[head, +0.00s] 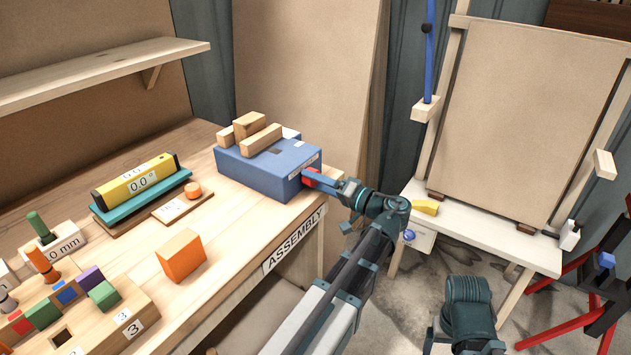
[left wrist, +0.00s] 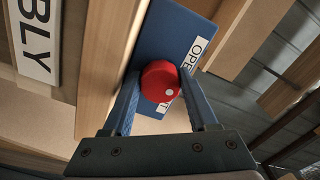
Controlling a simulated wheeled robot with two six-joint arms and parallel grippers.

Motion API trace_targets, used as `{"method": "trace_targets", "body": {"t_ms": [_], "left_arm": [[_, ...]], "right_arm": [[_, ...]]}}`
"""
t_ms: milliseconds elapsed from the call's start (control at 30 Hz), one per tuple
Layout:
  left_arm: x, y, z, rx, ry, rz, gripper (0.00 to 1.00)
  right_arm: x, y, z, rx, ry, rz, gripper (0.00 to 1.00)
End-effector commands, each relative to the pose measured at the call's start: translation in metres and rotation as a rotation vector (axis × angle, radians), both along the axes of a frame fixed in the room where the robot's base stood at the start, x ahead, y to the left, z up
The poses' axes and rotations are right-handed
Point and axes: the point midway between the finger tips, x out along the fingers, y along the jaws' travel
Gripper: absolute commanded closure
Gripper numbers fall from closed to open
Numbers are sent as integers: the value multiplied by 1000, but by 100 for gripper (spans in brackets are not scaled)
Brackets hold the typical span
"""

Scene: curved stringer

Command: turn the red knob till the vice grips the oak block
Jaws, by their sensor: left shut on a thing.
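The red knob (head: 311,177) is on the near right end of the blue vice base (head: 262,177) on the workbench. My right gripper does not show; part of my right arm is at the bottom right.
A yellow level (head: 137,180) on a teal base, an orange block (head: 181,255) and a peg rack (head: 84,310) stand left on the bench. The bench's front edge carries an ASSEMBLY label (head: 294,241). A small white table (head: 488,240) is at right.

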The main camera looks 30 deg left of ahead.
Motion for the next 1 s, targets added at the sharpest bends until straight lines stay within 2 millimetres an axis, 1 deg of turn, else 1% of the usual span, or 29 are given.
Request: {"method": "trace_targets", "body": {"t_ms": [500,733,1000], "left_arm": [[0,0,2,36,467,-1,97],[0,0,3,48,619,-1,97],[0,0,3,56,722,-1,97]], "right_arm": [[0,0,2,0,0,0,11],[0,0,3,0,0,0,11],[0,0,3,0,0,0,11]]}}
